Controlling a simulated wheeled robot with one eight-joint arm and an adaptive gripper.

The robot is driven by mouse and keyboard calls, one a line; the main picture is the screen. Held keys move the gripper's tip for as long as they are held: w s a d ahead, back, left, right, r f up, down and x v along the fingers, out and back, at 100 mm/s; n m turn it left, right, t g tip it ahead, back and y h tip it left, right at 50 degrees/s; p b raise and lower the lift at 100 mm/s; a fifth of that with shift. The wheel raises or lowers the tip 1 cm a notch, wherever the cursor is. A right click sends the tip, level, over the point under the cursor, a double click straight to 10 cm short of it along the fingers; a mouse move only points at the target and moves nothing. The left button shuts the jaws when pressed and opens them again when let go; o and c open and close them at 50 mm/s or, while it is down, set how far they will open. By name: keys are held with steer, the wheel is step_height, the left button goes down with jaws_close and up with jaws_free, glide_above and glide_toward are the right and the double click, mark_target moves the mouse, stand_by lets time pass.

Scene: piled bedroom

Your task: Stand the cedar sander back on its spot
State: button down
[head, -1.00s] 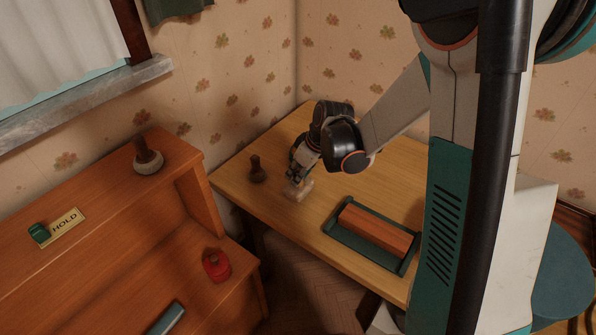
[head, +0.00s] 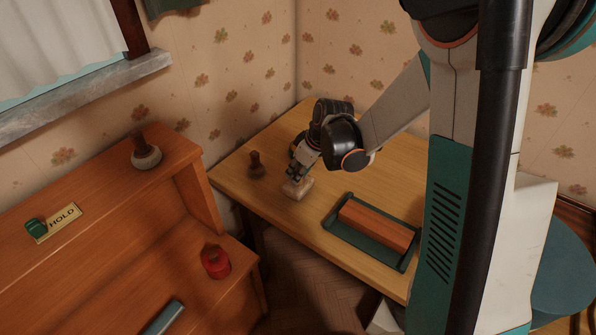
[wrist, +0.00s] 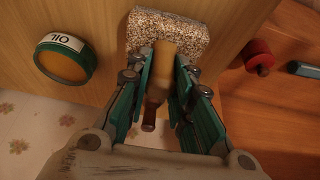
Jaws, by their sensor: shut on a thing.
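My gripper (head: 296,174) is over the wooden table, shut on the tan handle of a sander with a pale, speckled block (head: 297,188). In the wrist view the handle (wrist: 160,75) is between the fingers (wrist: 163,90), and the grainy block (wrist: 168,32) shows beyond them. The handle ends in a dark tip. I take this as the cedar sander; no label shows. Whether the block touches the table I cannot tell.
A dark brown knobbed thing (head: 256,165) stands left of my gripper. A green tray (head: 336,229) holds a reddish-brown block (head: 375,227). An OIL tin (wrist: 65,58) is nearby.

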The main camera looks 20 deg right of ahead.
mark_target(307, 187)
steer(key=shift+f+b, duration=0.85)
steer(key=shift+f, duration=0.15)
stand_by(0.3)
steer(key=c, duration=1.3)
jaws_free()
steer(key=shift+c, duration=0.2)
steer(key=shift+r, duration=0.15)
steer(key=shift+p+v, duration=2.6)
steer(key=shift+v, duration=1.25)
